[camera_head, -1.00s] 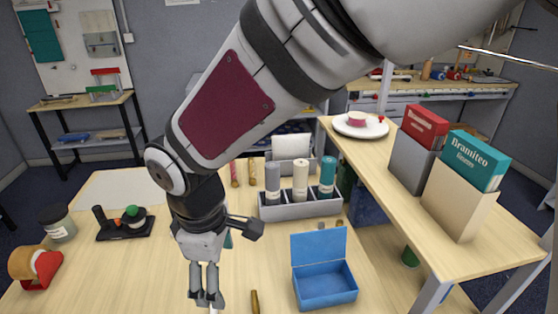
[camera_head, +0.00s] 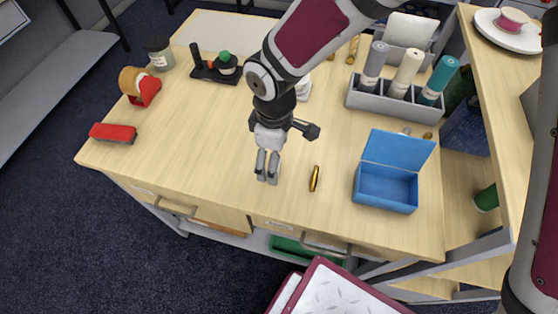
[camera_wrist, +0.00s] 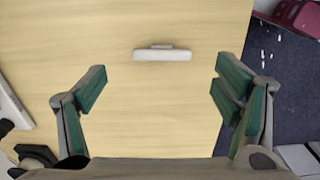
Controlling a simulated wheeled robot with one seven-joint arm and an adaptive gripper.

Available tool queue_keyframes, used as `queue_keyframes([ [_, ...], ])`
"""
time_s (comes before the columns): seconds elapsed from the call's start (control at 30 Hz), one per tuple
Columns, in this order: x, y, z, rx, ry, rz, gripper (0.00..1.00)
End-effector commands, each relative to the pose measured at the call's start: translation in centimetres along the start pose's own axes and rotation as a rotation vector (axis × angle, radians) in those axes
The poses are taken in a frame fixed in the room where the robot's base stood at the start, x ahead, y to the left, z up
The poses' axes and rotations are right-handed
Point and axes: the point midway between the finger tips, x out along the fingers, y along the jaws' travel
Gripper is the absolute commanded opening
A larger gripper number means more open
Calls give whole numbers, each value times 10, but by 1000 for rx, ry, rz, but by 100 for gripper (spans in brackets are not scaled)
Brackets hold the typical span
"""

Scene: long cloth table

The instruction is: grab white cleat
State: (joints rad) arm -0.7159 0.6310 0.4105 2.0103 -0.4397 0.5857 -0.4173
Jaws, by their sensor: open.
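The white cleat (camera_wrist: 162,54) lies on the pale wooden tabletop in the wrist view, a short white bar with a smaller raised piece along one side. It is just beyond the fingertips and roughly centred between them, not touching either. My gripper (camera_wrist: 160,88) is open and empty, its green-padded fingers spread wide. In the head view my gripper (camera_head: 267,176) points down over the front part of the table. I cannot make out the cleat there; the gripper seems to hide it.
A grey holder (camera_head: 390,103) with several rolls is behind. A red brush (camera_head: 113,133) and a tape dispenser (camera_head: 146,90) are at left. The tabletop left of the gripper is clear.

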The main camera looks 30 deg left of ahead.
Motion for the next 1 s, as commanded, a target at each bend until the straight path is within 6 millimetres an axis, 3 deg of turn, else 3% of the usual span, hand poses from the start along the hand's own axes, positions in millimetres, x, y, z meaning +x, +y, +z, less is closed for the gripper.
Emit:
queue_keyframes([
  [0.4,48,-2,0,0,-2,-1,83],
  [0.7,52,-1,1,1,0,1,83],
  [0.87,52,-1,1,1,0,0,48],
  [1.0,52,-1,1,1,0,0,47],
])
